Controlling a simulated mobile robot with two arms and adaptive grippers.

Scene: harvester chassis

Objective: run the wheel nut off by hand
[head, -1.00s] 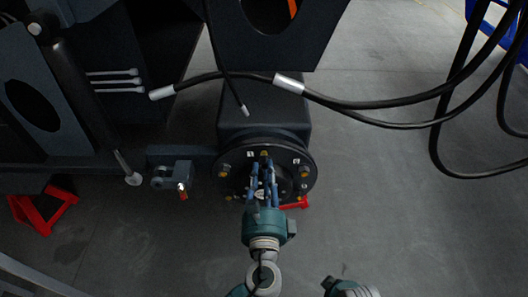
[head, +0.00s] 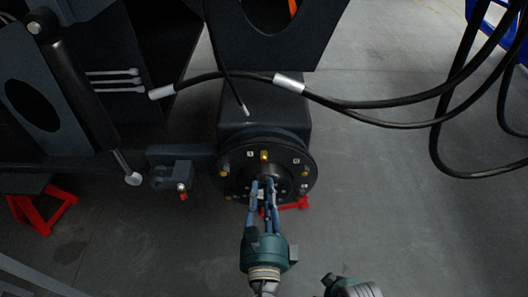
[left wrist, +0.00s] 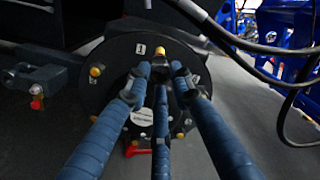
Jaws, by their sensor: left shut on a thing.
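The round black wheel hub (head: 235,187) faces me, with several brass-coloured studs or nuts around its rim and small number labels. My left gripper (head: 263,181) is in front of the hub's middle, below the top yellow stud (head: 264,156). In the left wrist view its three blue-wrapped fingers converge on a small wheel nut (left wrist: 160,73), shut on it. The fingers partly hide the nut, and a gold-coloured end shows just behind it. Another yellow nut (left wrist: 97,70) sits left of label 1. My right gripper (head: 334,284) shows only in part at the bottom edge.
Black hoses (head: 385,105) with metal sleeves hang across the upper right. A dark bracket (head: 170,176) and cylinder (head: 75,90) are left of the hub. Red stands (head: 42,208) are on the floor. The grey floor at right is clear.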

